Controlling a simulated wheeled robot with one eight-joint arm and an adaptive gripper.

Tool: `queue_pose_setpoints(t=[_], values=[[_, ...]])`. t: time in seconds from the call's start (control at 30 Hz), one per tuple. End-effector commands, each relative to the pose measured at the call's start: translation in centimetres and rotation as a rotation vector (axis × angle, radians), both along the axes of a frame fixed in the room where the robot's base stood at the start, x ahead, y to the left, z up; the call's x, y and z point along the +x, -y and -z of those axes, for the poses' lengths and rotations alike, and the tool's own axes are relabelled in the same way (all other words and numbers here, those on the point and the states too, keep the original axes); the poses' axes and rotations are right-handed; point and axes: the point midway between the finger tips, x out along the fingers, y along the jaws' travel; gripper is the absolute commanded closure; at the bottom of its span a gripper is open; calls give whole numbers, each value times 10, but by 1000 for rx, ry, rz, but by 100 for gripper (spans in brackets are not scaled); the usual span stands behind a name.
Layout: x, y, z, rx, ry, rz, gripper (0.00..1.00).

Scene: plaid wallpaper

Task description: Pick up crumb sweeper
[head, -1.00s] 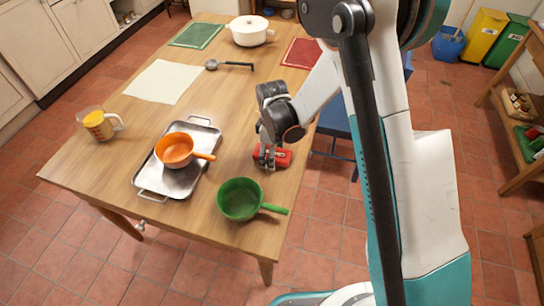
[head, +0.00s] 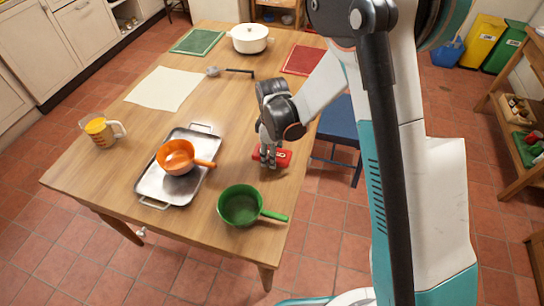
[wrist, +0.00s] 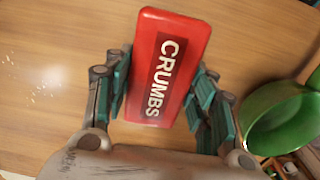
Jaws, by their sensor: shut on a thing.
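The crumb sweeper (wrist: 168,65) is a red block with a dark label reading "CRUMBS". In the wrist view it lies between the two teal-padded fingers of my gripper (wrist: 158,98). In the head view the crumb sweeper (head: 284,158) is near the right edge of the wooden table, partly hidden by my gripper (head: 268,163). My gripper points down and is shut on it. I cannot tell whether it is touching the table or just above it.
A green saucepan (head: 239,206) stands close by, towards the front edge. An orange pan (head: 175,157) sits on a metal tray (head: 153,188) to the left. A measuring jug (head: 98,130), a ladle (head: 236,71) and a white pot (head: 249,39) are farther off. White crumbs (wrist: 38,92) lie on the table.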

Motion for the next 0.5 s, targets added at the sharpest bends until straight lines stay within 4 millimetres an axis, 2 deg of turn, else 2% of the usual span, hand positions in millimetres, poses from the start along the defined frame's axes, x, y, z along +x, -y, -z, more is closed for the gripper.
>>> queue_pose_setpoints(t=[0.03, 0.3, 0.5], values=[[-1, 0, -15, 0, 0, 0, 79], [-1, 0, -92, 0, 0, 0, 79], [0, 0, -135, 0, 0, 0, 79]])
